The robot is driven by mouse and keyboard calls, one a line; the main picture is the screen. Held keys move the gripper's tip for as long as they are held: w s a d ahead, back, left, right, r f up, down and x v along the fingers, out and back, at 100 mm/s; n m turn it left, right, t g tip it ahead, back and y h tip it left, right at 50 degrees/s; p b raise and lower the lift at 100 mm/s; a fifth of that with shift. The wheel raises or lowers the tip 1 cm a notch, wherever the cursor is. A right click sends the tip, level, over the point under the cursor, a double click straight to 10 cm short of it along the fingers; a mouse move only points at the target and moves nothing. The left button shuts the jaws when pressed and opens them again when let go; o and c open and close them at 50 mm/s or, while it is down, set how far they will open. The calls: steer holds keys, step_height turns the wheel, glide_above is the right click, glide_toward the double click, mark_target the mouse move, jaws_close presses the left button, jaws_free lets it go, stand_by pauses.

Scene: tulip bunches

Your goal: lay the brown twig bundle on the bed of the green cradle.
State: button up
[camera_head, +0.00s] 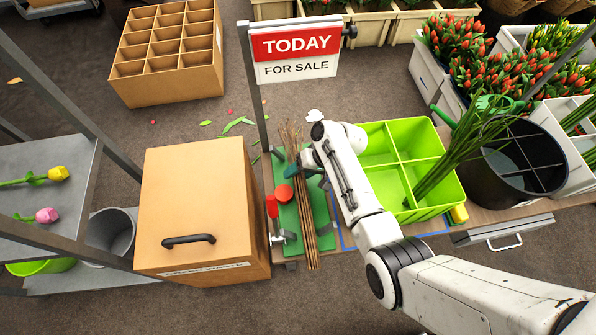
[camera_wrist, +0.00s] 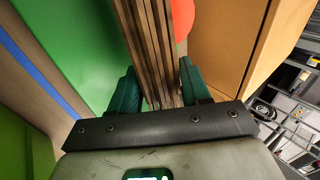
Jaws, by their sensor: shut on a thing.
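The brown twig bundle (camera_head: 307,228) is long and thin and runs lengthwise over the green cradle (camera_head: 323,205) on the bench. My gripper (camera_head: 302,172) is shut on the bundle near its upper part. In the wrist view the bundle (camera_wrist: 150,45) stands between the two dark green fingers of my gripper (camera_wrist: 158,88), over the cradle's flat green surface (camera_wrist: 80,40). I cannot tell whether the bundle touches the bed or is a little above it. Part of the cradle is hidden by my arm and the bundle.
A red round knob (camera_head: 284,193) and red handle (camera_head: 272,206) sit at the cradle's left. A lime-green divided bin (camera_head: 385,185) with green stems and a black bucket (camera_head: 520,165) stand right. A sale sign (camera_head: 295,55) rises behind.

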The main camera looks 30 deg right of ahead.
steer(key=shift+f, duration=0.25)
steer(key=o, duration=1.3)
steer(key=shift+s, duration=0.1)
